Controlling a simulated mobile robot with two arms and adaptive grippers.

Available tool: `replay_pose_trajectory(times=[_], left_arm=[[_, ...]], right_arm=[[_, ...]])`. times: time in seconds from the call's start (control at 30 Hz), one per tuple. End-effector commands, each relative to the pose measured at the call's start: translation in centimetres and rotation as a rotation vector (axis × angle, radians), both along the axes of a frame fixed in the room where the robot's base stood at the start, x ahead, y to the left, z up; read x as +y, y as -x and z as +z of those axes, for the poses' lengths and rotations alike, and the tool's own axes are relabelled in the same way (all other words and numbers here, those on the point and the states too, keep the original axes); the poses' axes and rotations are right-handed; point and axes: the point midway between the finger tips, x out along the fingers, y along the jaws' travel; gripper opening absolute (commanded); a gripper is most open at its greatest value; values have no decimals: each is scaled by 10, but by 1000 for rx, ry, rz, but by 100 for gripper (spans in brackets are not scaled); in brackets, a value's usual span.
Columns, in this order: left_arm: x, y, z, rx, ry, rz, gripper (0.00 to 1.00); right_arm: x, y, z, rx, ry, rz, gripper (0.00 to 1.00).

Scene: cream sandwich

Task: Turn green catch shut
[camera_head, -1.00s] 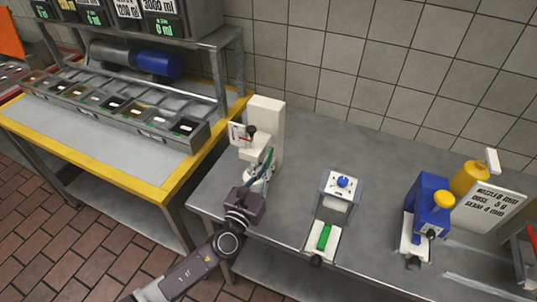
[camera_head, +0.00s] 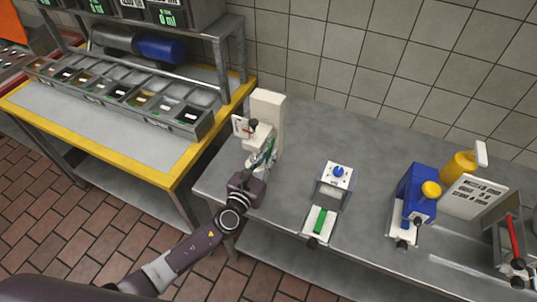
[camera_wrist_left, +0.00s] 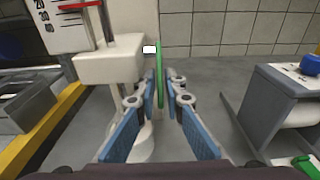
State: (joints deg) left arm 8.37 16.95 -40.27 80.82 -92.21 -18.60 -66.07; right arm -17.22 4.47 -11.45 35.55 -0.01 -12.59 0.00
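The green catch (camera_wrist_left: 160,75) is a thin upright green bar beside the white dispenser's arm (camera_wrist_left: 112,62) in the left wrist view. My left gripper (camera_wrist_left: 160,84) has its two blue-padded fingers on either side of the catch, with a gap between them; firm contact cannot be made out. In the head view the white dispenser (camera_head: 266,108) stands at the left end of the grey table, and my left gripper (camera_head: 264,160) reaches up to its front. The catch is too small and covered to read there. My right gripper is not in view.
A small white press (camera_head: 336,176) with a blue knob and a plate with a green bar (camera_head: 320,222) stand to the right. A blue machine (camera_head: 414,192) is farther right. A yellow-edged table (camera_head: 160,192) with ingredient bins lies left. Tiled wall behind.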

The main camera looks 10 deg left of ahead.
Motion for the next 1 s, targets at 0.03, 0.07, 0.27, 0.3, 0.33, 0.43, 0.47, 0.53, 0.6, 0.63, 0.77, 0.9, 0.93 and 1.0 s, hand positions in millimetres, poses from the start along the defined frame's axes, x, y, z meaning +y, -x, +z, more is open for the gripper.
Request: replay_pose_trajectory(times=[0.03,0.07,0.27,0.3,0.33,0.43,0.47,0.53,0.6,0.63,0.77,0.9,0.93,1.0], left_arm=[[0,0,0,0,0,0,17],[0,0,0,0,0,0,21],[0,0,0,0,0,-1,22],[0,0,0,1,0,-1,22],[0,0,0,1,0,-1,22],[1,4,-1,2,-1,-1,22],[2,6,-1,2,-1,-1,22],[5,15,0,3,-2,-1,22],[9,27,1,4,0,-1,22],[10,32,2,3,0,-1,22],[19,61,5,4,-1,-2,22],[28,87,8,3,-1,-1,22],[30,91,9,3,-1,-1,22],[32,100,10,1,-2,-1,22]], right_arm=[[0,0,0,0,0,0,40],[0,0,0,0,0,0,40],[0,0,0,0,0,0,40],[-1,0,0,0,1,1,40],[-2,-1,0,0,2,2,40],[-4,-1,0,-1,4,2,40],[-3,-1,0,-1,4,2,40],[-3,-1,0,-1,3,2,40],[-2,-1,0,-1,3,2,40],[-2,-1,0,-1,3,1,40],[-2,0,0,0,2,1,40],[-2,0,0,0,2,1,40],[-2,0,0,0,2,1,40],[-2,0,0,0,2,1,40]])
